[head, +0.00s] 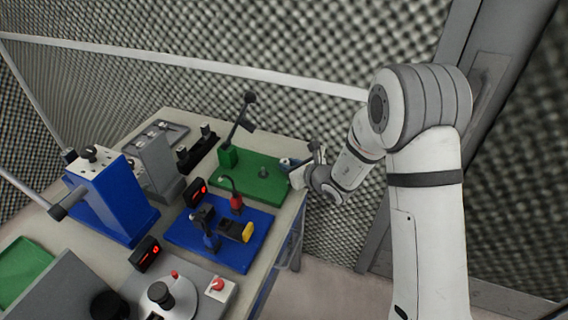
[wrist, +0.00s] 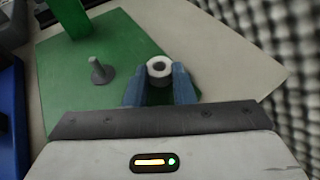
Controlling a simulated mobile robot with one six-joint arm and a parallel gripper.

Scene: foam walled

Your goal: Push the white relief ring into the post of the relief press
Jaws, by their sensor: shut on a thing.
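The white relief ring (wrist: 159,67) is between the blue fingertips of my gripper (wrist: 159,84) in the wrist view, with its round hole facing the camera. My gripper is shut on it. In the head view my gripper (head: 288,163) is at the right edge of the green press base (head: 245,186), and the ring cannot be made out clearly. The grey post (wrist: 98,70) stands on the base, left of the ring and apart from it. The post (head: 263,172) also shows in the head view. The green upright (head: 229,155) carries a raised dark lever (head: 240,118).
A blue base (head: 232,247) with a small fixture and yellow part lies in front of the green base. A red-digit display (head: 197,191) stands to its left. A tall blue machine (head: 110,200) stands further left. Grey foam walls rise close behind the table.

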